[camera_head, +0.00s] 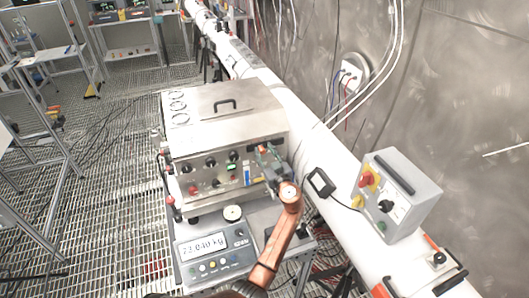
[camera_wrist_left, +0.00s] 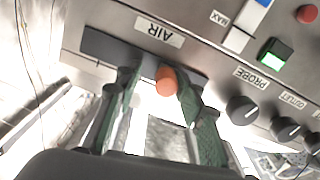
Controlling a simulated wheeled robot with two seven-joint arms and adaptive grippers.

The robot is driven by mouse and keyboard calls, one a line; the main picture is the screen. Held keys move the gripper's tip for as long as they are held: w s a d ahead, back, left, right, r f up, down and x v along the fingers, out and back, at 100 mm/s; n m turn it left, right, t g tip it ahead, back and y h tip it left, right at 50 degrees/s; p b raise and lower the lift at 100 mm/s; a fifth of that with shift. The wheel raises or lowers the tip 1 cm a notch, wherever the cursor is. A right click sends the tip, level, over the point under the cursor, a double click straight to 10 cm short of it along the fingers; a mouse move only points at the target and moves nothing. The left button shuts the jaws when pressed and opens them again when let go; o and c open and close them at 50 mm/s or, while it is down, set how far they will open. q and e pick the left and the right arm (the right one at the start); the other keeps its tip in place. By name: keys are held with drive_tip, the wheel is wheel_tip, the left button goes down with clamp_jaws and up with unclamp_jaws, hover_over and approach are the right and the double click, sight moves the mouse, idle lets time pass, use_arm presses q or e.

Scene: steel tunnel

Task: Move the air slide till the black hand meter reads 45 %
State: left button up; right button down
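The knob sits close to the right finger, with a gap to the left finger. My right gripper is not in view.
The steel box (camera_head: 230,112) carries several black knobs and a lit green button (camera_wrist_left: 275,53). A scale (camera_head: 213,250) with a kg display stands in front. A grey switch box (camera_head: 398,193) sits on the white pipe (camera_head: 305,138) to the right.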

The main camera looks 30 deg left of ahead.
use_arm(q)
drive_tip(key=v, duration=0.7)
drive_tip(key=shift+d, duration=0.2)
drive_tip(key=shift+s, duration=0.15)
